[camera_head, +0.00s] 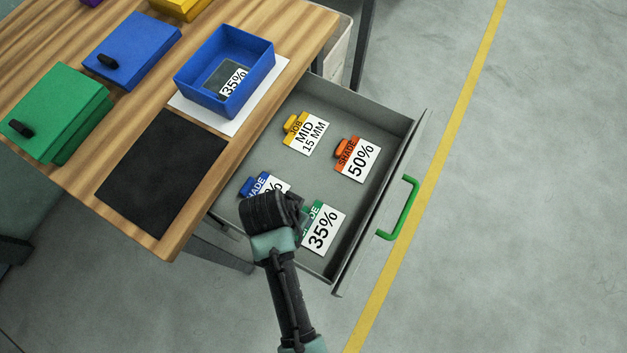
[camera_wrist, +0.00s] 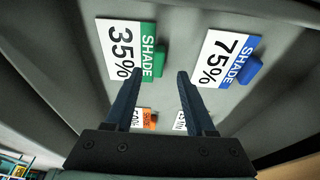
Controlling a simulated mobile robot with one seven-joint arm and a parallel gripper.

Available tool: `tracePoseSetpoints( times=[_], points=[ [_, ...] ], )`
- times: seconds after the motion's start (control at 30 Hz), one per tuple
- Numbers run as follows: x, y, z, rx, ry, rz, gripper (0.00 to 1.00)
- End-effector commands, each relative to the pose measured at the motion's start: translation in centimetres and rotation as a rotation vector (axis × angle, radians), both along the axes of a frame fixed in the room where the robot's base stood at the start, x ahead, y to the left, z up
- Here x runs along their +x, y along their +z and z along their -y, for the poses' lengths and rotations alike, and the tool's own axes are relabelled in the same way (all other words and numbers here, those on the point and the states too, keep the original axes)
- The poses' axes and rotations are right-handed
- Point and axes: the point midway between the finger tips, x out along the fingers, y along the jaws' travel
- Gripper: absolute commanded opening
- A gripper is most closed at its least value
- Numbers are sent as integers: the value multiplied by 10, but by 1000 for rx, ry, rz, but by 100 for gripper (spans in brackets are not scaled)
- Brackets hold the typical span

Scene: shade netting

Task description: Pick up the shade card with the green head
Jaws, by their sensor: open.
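The shade card with the green head (camera_head: 325,229) lies in the open drawer, near its front corner, and reads 35%. My gripper (camera_head: 286,208) is above the drawer and covers part of its green head. In the wrist view the green-headed card (camera_wrist: 126,50) is at upper left, beyond the left finger. My gripper (camera_wrist: 155,84) is open, with nothing between its fingers. A blue-headed card (camera_wrist: 225,60) reading 75% is at upper right in the wrist view; it also shows partly hidden in the head view (camera_head: 262,185).
On the wooden table (camera_head: 60,25) are a blue tray (camera_head: 205,97) with a 35% card inside and a black mat (camera_head: 160,170).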

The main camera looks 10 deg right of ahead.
Motion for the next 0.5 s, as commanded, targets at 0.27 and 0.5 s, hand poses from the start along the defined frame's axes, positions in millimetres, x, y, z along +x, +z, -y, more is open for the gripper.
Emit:
tracePoseSetpoints(
  times=[0.27,0.5],
  points=[
    [7,-36,8,0,1,-1,55],
    [8,-38,9,1,1,0,55]
  ],
)
